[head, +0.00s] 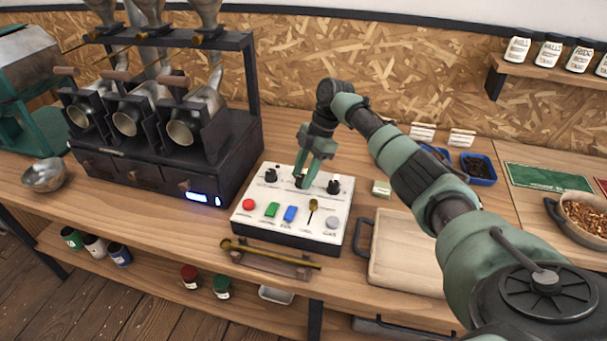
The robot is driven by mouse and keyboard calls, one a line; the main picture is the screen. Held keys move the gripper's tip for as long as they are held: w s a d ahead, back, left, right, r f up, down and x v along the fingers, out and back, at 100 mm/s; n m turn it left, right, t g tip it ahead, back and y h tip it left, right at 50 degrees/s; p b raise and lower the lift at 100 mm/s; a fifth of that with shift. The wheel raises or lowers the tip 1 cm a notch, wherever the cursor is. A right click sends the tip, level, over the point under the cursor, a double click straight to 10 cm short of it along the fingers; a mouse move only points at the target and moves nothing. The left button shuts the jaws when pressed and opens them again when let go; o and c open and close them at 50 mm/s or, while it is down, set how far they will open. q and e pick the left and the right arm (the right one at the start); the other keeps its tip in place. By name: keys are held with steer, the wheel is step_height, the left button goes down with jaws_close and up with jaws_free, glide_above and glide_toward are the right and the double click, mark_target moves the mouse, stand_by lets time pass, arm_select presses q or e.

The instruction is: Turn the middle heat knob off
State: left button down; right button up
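A white control panel (256,228) stands on the wooden bench with three black heat knobs along its back row. The left knob (271,175) and the right knob (333,187) are in plain view. The middle knob (300,182) is partly hidden by the fingers of my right gripper (304,178). This gripper points down with its green fingertips at the middle knob, apparently one on each side. I cannot tell whether they grip it. The direction the middle knob points is hidden. My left gripper is out of view.
The panel's front row has a red button (249,204), green and blue switches, a small lever (312,208) and a grey button. A black three-drum roaster (150,170) stands left. A brass scoop (270,253) lies in front. A wooden tray (405,260) lies right, under my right arm.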

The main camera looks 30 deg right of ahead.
steer(key=shift+o, duration=0.7)
steer(key=b+v, duration=0.1)
steer(key=v, duration=0.6)
steer(key=shift+d+r, duration=0.2)
steer(key=shift+r, duration=0.2)
